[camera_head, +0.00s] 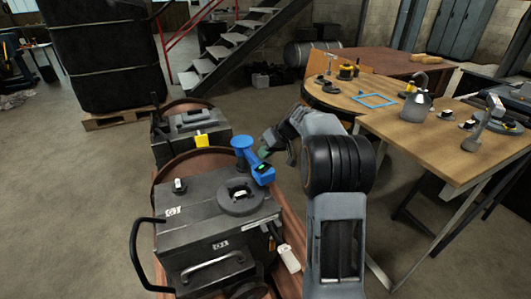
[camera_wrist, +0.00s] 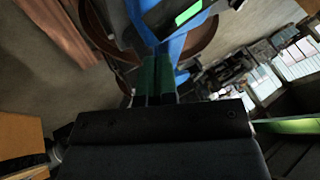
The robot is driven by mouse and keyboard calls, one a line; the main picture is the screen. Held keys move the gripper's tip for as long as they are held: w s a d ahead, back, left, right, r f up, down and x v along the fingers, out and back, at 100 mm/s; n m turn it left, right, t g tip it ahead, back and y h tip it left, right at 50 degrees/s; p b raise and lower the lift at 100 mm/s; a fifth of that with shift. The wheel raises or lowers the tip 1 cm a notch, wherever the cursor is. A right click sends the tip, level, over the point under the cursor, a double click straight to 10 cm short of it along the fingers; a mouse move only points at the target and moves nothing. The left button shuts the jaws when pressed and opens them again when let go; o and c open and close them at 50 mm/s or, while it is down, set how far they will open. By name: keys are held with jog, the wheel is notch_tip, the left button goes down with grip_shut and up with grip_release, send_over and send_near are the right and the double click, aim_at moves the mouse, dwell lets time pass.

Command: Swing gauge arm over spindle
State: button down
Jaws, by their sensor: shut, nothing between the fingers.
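The blue gauge arm (camera_head: 262,174) reaches from a blue post with a round cap (camera_head: 243,144) and carries a small lit green display. Its free end is beside the round collar (camera_head: 240,198) on top of the dark grey engine block; a square opening with a pale part, perhaps the spindle, shows in the collar. My gripper (camera_head: 264,153) is just right of the blue post and close to the arm. In the wrist view my gripper's green fingers (camera_wrist: 157,78) are shut together and empty, with the blue arm (camera_wrist: 176,45) right ahead; contact is unclear.
The wooden workbench (camera_head: 415,140) with a can and tools is at right. Open floor lies at left.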

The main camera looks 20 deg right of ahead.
jog(key=shift+s+a+m+t+h+b, duration=0.2)
jog(key=shift+a+m+t+b, duration=0.15)
jog(key=shift+a+m, duration=0.3)
jog(key=shift+s+a+m+t+h+b, duration=0.15)
jog(key=shift+a+m+t+h+b, duration=0.1)
jog(key=shift+a+m+b, duration=0.25)
jog(key=shift+a+m+t+h, duration=0.25)
jog(key=shift+a+m, duration=0.3)
jog(key=shift+a, duration=0.5)
jog(key=shift+a+m+t+h, duration=0.15)
jog(key=shift+a+m+h, duration=0.25)
jog(key=shift+a, duration=0.6)
jog(key=shift+d, duration=0.1)
